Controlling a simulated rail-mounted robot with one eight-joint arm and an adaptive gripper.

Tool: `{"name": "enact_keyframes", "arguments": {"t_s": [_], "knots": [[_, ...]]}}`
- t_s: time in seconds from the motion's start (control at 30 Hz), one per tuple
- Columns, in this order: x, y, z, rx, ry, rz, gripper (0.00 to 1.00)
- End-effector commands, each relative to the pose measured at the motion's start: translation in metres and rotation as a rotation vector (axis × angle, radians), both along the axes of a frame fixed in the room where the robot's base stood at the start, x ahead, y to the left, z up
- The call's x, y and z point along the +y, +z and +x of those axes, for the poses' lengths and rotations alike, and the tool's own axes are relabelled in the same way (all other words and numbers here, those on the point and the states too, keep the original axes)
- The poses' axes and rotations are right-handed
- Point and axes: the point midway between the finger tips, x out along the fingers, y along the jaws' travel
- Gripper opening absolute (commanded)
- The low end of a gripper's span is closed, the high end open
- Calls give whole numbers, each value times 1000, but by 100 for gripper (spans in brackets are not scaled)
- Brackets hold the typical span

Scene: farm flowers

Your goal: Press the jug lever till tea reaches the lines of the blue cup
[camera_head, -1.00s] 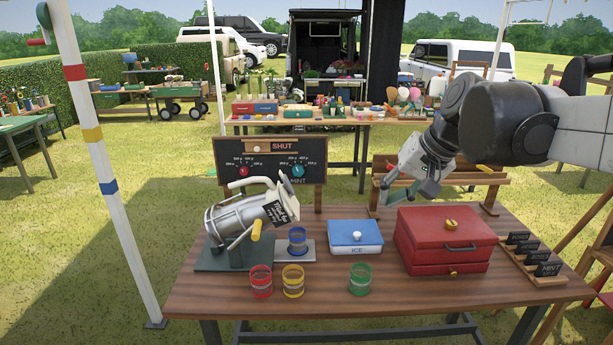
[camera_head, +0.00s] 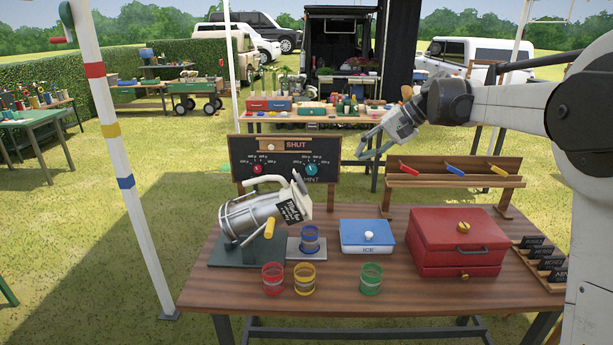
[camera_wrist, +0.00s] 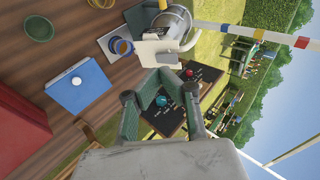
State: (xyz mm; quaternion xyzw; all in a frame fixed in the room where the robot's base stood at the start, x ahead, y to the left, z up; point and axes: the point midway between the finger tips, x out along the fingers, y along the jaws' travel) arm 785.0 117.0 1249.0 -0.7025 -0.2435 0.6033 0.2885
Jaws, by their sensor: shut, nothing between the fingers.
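The metal jug (camera_head: 249,217) lies tilted on a dark green stand (camera_head: 232,252) at the table's left, its lidded end toward the right. In the wrist view the blue cup (camera_wrist: 121,46) and part of the jug (camera_wrist: 174,24) show beyond my fingers. My gripper (camera_head: 368,154) is shut and empty, in the air above and behind the ice box, right of the chalkboard, apart from the jug.
The chalkboard (camera_head: 248,180) with two dials and a SHUT sign stands behind the jug. Red (camera_head: 272,279), yellow (camera_head: 304,279) and green (camera_head: 371,279) cups stand in front. The blue-lidded ice box (camera_head: 367,235) and red chest (camera_head: 458,243) stand right; a rack (camera_head: 454,181) is behind.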

Motion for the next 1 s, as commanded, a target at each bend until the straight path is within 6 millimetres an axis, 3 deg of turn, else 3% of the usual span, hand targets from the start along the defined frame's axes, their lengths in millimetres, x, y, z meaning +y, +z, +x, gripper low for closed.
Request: {"name": "enact_keyframes", "arguments": {"t_s": [0.2,0.5,0.8,1.0], "knots": [[6,-13,41,28,35,85,0],[12,-37,87,62,90,202,0],[14,-66,119,84,145,311,0],[14,-77,127,91,166,351,0]]}}
